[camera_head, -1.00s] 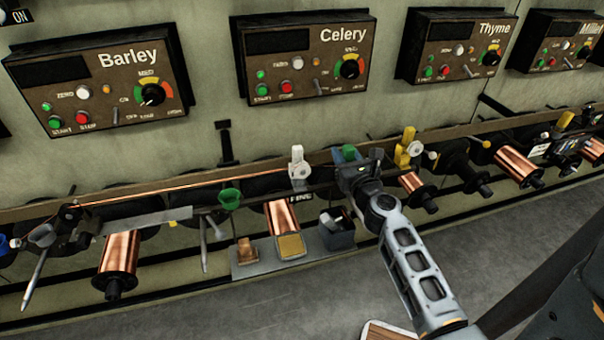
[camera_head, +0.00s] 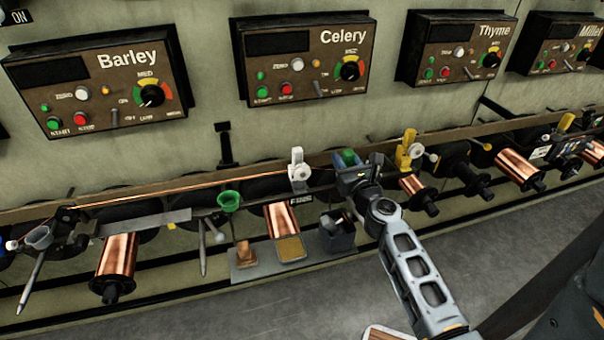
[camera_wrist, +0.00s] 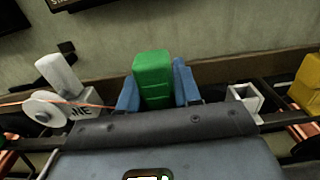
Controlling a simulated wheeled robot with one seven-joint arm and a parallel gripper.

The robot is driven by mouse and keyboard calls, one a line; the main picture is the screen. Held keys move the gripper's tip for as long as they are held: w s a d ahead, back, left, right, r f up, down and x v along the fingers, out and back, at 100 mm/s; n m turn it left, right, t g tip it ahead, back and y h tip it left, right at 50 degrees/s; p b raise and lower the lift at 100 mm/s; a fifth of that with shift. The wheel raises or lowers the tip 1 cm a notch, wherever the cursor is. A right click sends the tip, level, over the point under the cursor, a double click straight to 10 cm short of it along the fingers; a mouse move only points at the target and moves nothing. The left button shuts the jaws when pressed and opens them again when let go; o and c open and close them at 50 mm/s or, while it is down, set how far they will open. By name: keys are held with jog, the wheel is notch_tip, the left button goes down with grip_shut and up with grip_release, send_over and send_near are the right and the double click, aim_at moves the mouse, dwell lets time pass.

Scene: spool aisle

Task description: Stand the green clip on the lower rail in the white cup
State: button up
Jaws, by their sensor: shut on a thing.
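The green clip (camera_wrist: 153,80) stands upright between the blue fingers of my gripper (camera_wrist: 157,87) in the wrist view. My gripper is shut on it. In the head view the green clip (camera_head: 348,157) shows above my gripper (camera_head: 350,165), in front of the rail. A small white open-topped square holder, which looks like the white cup (camera_wrist: 245,96), sits just right of the fingers in the wrist view, with its inside visible. I cannot make it out in the head view, where my gripper may hide it. The clip's lower end is hidden by my gripper.
A white clip with a wheel (camera_head: 297,168) stands left of my gripper, with copper wire running to it. A yellow clip (camera_head: 408,150) stands to the right. Below are copper spools (camera_head: 283,220), a grey shelf (camera_head: 258,268) and a dark box (camera_head: 338,238).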

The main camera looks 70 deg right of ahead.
jog(key=o, duration=1.2)
jog(key=shift+c, duration=0.2)
jog(key=b+v, duration=0.2)
jog(key=v, duration=0.5)
jog(key=shift+s+a, duration=0.25)
jog(key=shift+a, duration=0.1)
jog(key=shift+d, duration=0.1)
